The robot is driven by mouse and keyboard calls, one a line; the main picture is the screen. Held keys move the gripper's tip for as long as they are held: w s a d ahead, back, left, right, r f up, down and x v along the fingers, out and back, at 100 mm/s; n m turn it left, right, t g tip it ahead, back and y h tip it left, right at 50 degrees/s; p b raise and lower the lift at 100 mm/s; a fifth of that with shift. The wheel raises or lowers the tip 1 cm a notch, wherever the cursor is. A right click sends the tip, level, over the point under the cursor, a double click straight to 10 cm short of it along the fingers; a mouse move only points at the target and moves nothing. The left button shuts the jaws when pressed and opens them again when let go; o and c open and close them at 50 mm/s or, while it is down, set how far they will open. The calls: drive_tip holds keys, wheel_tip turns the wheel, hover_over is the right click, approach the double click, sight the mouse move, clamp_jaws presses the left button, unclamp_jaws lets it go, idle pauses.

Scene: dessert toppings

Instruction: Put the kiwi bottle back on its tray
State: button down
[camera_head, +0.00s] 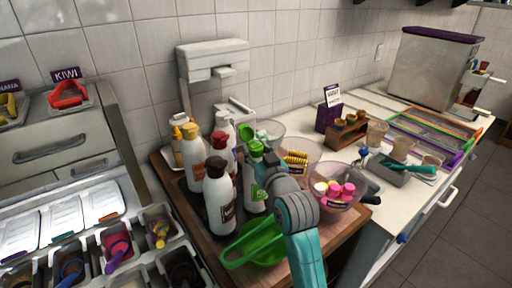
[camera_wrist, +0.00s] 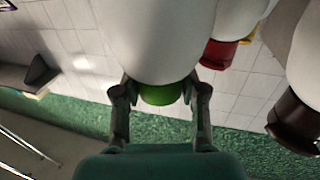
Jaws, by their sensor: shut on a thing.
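The kiwi bottle (camera_head: 256,190) is white with a green cap and a green label, and stands upright at the right end of the bottle group. My gripper (camera_head: 268,163) is shut on it near the cap. In the wrist view, my gripper's two fingers (camera_wrist: 160,92) flank the green cap, and the bottle's white body (camera_wrist: 155,40) fills the upper middle. The dark tray (camera_head: 196,207) lies under the other bottles. The kiwi bottle's base is at the tray's right side; I cannot tell whether it touches the tray.
A clear bowl of pink and white sweets (camera_head: 337,197) stands to the right.

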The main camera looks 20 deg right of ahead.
drive_tip(key=shift+r, duration=0.1)
drive_tip(key=c, duration=0.6)
unclamp_jaws()
drive_tip(key=shift+c, duration=0.2)
drive_tip(key=s, duration=1.2)
drive_tip(key=shift+d, duration=0.3)
wheel_tip(320, 180, up, 9)
